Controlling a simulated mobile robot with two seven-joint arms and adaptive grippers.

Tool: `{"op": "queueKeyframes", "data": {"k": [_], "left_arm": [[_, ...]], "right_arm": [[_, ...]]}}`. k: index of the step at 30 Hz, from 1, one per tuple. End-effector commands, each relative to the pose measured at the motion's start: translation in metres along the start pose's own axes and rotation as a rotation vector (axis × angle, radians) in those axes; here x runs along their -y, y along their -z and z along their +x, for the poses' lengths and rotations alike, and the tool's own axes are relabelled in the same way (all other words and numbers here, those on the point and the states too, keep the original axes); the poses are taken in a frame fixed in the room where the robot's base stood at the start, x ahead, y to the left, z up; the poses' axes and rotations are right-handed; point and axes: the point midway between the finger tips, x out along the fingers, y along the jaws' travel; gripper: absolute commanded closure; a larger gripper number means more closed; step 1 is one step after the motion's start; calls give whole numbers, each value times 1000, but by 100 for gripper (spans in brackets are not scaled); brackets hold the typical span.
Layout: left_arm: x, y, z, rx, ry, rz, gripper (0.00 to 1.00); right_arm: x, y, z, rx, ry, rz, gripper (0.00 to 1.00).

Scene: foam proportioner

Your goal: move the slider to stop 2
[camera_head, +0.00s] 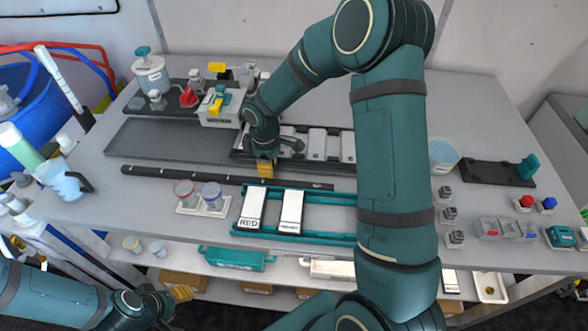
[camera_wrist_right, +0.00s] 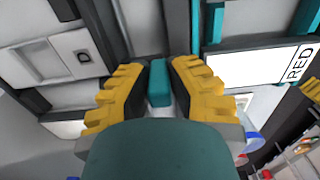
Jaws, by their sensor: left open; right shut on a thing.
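My right gripper (camera_head: 264,168) reaches down at the long dark rail (camera_head: 200,177) near the middle of the table. In the right wrist view its yellow fingers (camera_wrist_right: 158,95) are shut on a small teal block (camera_wrist_right: 159,82), which appears to be the slider's handle. The dark rail runs beneath the block there. In the head view the fingers and arm hide the slider. No mark for stop 2 can be read. My left gripper (camera_head: 183,293) is open and empty at the lower left, in front of the table's edge.
In front are a teal frame (camera_head: 330,198) with a RED card (camera_head: 252,208), and two lidded jars (camera_head: 211,195). My right arm crosses the table's middle. A beaker (camera_head: 444,154) stands right.

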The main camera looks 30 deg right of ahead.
Motion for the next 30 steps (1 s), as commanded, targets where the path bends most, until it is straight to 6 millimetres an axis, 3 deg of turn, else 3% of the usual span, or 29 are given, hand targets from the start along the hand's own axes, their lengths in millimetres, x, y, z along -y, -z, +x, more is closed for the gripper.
{"op": "queueKeyframes", "data": {"k": [4, 13, 14, 15, 16, 26, 30], "left_arm": [[0, 0, 2, 0, 0, 0, 53], [0, 0, 1, 0, 0, 0, 53], [0, 0, 1, 0, 0, 0, 53], [0, 0, 1, 0, 0, 0, 53], [0, 0, 1, 0, 0, 0, 53], [0, 0, 1, -1, 0, 0, 53], [0, 0, 1, 0, 0, 0, 53]], "right_arm": [[1, 13, 2, 2, 3, 0, 100], [2, 12, 2, 3, 4, 1, 100], [2, 12, 2, 3, 4, 1, 71], [2, 12, 2, 3, 4, 1, 57], [2, 12, 2, 3, 4, 1, 52], [1, 13, -1, 1, 1, 1, 52], [0, 13, -15, -1, -2, 3, 52]]}}
